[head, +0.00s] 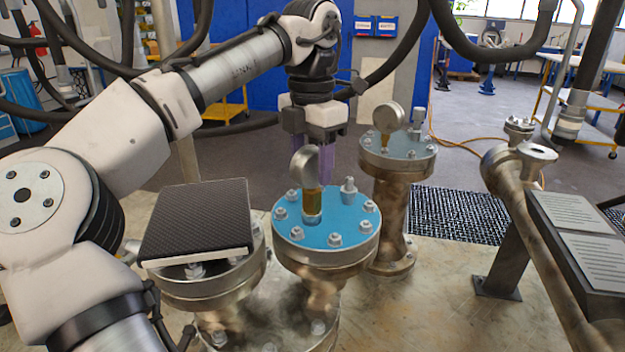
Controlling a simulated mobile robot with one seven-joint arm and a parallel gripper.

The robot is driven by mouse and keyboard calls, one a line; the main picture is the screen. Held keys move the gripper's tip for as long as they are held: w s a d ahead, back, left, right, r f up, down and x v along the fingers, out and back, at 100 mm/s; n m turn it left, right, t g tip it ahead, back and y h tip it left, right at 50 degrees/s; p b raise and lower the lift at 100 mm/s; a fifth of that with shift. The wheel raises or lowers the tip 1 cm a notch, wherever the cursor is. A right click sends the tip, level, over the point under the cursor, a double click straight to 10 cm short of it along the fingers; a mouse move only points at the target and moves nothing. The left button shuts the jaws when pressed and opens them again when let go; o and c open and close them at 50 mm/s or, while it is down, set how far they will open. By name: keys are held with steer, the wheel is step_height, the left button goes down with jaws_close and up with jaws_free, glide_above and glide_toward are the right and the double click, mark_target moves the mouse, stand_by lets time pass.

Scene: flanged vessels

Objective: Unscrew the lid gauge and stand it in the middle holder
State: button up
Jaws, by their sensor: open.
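A round grey-backed gauge (304,165) with a brass stem stands upright in a metal fitting on the blue lid (345,212) of the middle vessel. A second gauge (388,118) on a brass stem stands on the farther vessel's lid (405,150). My gripper (319,178) points down over the blue lid, its purple fingers close behind the nearer gauge. It is open, with the gauge hiding part of it. I cannot tell whether the fingers touch or straddle the gauge. I cannot make out a row of holders in this view.
A black textured pad (197,218) covers the left vessel. Bolts and a small valve (348,188) rise from the blue lid near my fingers. A pipe (530,230) and sloped sign plates (575,230) stand at right. A floor grating (460,215) lies behind.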

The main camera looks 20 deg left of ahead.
step_height(320, 180, up, 12)
steer(key=p, duration=0.6)
steer(key=shift+r+p, duration=0.9)
steer(key=shift+r, duration=0.05)
steer(key=shift+c, duration=0.4)
